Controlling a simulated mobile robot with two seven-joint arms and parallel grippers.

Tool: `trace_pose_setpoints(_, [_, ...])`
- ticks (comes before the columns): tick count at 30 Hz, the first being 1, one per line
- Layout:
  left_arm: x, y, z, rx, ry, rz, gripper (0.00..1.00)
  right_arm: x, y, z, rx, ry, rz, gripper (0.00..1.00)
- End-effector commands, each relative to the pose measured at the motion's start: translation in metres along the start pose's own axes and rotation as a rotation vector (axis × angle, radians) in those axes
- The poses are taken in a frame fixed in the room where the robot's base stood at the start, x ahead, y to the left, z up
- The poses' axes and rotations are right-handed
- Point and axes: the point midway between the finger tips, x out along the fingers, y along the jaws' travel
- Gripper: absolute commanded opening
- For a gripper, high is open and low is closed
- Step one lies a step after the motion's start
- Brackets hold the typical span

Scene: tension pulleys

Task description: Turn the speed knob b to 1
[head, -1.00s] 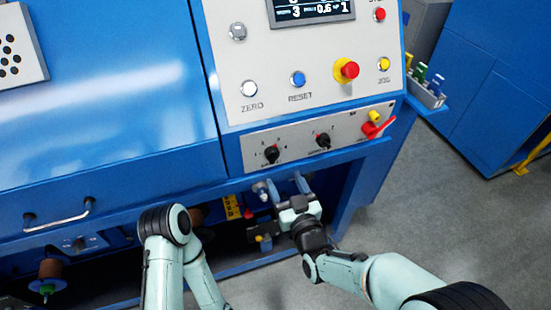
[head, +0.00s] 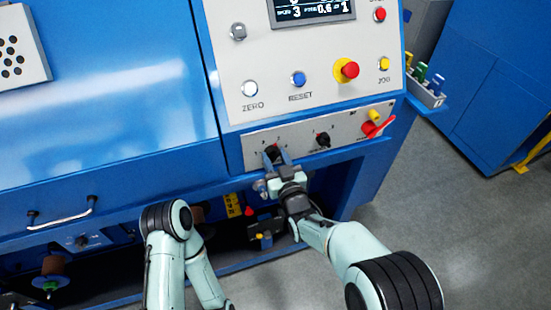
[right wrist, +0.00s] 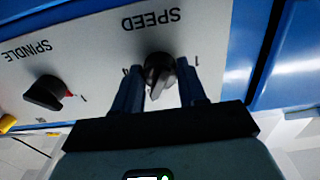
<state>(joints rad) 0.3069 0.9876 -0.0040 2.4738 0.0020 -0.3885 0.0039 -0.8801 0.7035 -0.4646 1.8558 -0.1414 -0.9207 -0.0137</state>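The black speed knob (head: 272,152) sits at the left of the lower grey panel on the blue machine. It also shows in the right wrist view (right wrist: 160,70), under the upside-down SPEED label, with its pale ridge pointing down between the fingers. My right gripper (head: 277,158) is at this knob. In the right wrist view its two blue fingers (right wrist: 161,85) stand apart, one on each side of the knob, with no clear grip on it. My left arm shows at the lower middle of the head view; its gripper is out of view.
A second black knob, labelled SPINDLE (right wrist: 45,92), is beside it, also in the head view (head: 323,139). The display (head: 312,10) reads 3, 0.6 and 1. Buttons and a red emergency knob (head: 347,69) are above.

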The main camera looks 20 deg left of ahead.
Motion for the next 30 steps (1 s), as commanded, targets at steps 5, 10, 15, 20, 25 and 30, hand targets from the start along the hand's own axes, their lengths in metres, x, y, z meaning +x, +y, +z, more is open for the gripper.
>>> trace_pose_setpoints(5, [0.0,0.0,0.0,0.0,0.0,0.0,0.43,0.0,0.001,0.0,-0.001,0.0,0.001,0.11])
trace_pose_setpoints(10, [0.002,0.0,-0.001,0.0,0.003,0.001,0.43,0.0,0.001,0.001,-0.021,0.0,0.001,0.11])
trace_pose_setpoints(15, [0.009,-0.002,-0.004,0.001,0.011,0.003,0.43,0.0,0.001,0.002,-0.088,0.0,0.001,0.11])
trace_pose_setpoints(20, [0.017,-0.003,-0.01,0.002,0.028,0.006,0.43,-0.001,0.001,0.003,-0.199,0.0,0.001,0.11])
trace_pose_setpoints(25, [0.027,-0.004,-0.017,0.004,0.045,0.009,0.43,0.0,0.001,0.003,-0.354,0.0,0.001,0.11])
trace_pose_setpoints(30, [0.033,-0.005,-0.021,0.005,0.058,0.013,0.43,0.0,0.002,0.002,-0.516,-0.001,0.001,0.11])
